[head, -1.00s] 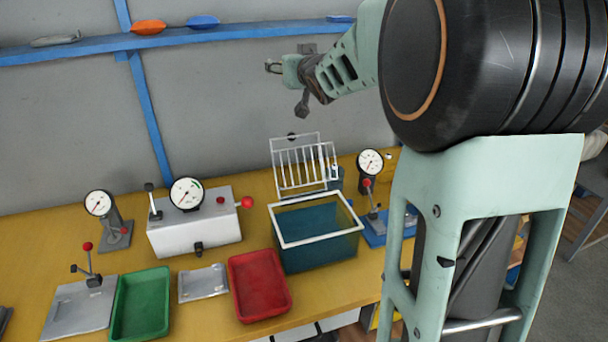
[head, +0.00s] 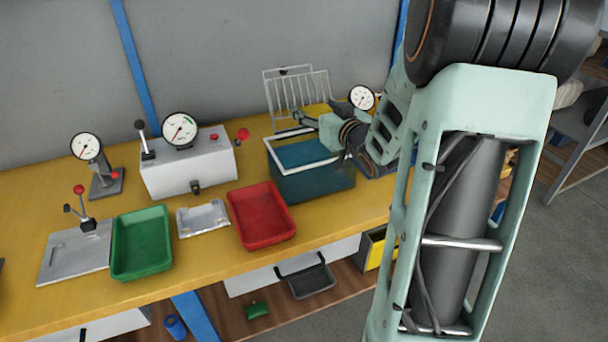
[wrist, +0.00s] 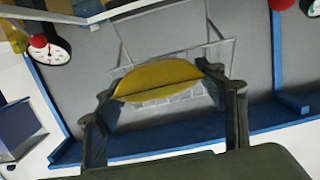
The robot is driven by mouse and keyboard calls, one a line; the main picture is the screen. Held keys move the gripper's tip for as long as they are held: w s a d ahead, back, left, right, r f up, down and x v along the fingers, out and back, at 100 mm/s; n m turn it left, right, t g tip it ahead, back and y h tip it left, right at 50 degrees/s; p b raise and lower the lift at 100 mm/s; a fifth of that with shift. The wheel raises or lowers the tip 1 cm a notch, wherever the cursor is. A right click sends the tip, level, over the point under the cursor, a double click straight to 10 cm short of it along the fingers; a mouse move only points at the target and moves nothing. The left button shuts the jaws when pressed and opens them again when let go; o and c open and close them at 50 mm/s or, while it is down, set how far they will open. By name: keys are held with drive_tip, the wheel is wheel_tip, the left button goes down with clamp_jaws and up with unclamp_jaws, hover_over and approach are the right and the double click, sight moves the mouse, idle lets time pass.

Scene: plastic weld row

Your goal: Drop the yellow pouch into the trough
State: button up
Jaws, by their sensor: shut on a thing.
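The yellow pouch (wrist: 160,80) is held between the two fingers of my gripper (wrist: 168,84) in the wrist view. In the head view the pouch (head: 318,110) shows as a yellow patch behind my gripper (head: 308,119), in front of the wire rack. The trough appears to be the teal tank with a white rim (head: 310,187), standing on the bench. My gripper is over the back part of its opening, above the rim. My wrist hides the tank's right back corner.
A wire rack (head: 283,98) stands behind the tank, and a dial gauge (head: 361,97) to its right.

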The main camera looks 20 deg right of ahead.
drive_tip(key=shift+s+f+b, duration=0.35)
drive_tip(key=shift+f, duration=0.55)
wheel_tip(320, 180, down, 6)
drive_tip(key=b, duration=0.4)
drive_tip(key=o, duration=1.1)
drive_tip(key=s, duration=0.4)
drive_tip(key=s+r, duration=0.1)
drive_tip(key=s, duration=0.3)
drive_tip(key=s+r, duration=0.1)
drive_tip(key=s, duration=0.2)
drive_tip(key=shift+s+d, duration=0.25)
drive_tip(key=shift+s, duration=0.15)
